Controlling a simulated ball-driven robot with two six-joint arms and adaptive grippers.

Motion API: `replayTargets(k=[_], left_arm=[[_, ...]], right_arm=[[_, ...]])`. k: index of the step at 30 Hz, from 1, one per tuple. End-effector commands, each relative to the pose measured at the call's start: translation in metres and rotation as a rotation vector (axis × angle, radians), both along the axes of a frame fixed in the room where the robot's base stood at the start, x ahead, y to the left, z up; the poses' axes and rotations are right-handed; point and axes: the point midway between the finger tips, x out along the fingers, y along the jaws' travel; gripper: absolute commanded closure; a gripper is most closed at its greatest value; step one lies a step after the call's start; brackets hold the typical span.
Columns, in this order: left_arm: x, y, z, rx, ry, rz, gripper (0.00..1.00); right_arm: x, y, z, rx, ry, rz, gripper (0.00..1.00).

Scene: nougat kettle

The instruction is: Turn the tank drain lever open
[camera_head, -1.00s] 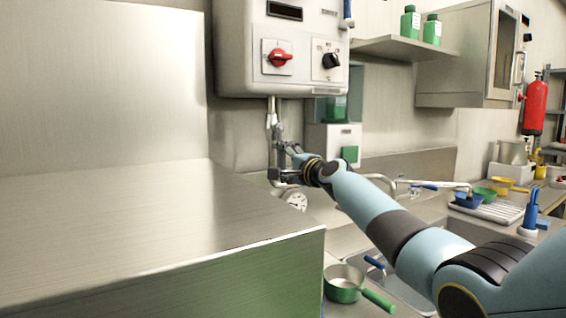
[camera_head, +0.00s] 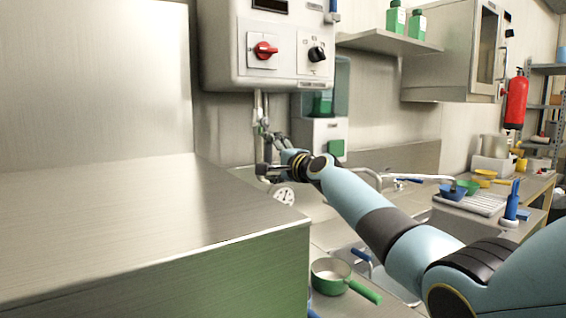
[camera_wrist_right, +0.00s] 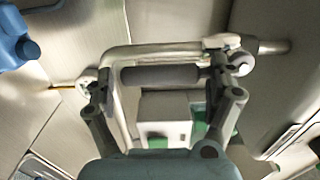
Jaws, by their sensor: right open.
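My right gripper (camera_head: 265,153) is at the pipework below the control box, beyond the steel block. In the right wrist view, its two fingers (camera_wrist_right: 162,78) are spread wide and open. A dark grey cylindrical bar (camera_wrist_right: 160,75) lies across the gap between them, beside a silver pipe (camera_wrist_right: 150,54). The bar may be the drain lever; I cannot tell for sure, nor whether the fingers touch it. In the head view the gripper and pipes hide any lever. A round gauge (camera_head: 284,193) sits just below the gripper. My left gripper is not in view.
A large steel block (camera_head: 110,220) fills the left.

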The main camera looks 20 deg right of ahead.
Motion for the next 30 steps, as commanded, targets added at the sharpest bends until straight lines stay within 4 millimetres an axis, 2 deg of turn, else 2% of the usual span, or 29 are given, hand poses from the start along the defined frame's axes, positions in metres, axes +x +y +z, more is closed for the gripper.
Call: replayTargets(k=[15,21,30], left_arm=[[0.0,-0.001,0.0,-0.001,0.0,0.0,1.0],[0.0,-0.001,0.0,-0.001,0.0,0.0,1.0],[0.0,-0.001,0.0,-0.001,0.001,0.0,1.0]], right_arm=[[-0.095,-0.014,-0.001,-0.002,0.002,-0.001,0.11],[-0.11,-0.015,-0.001,0.001,0.003,0.0,0.11],[-0.11,-0.015,-0.001,0.002,0.002,0.0,0.11]])
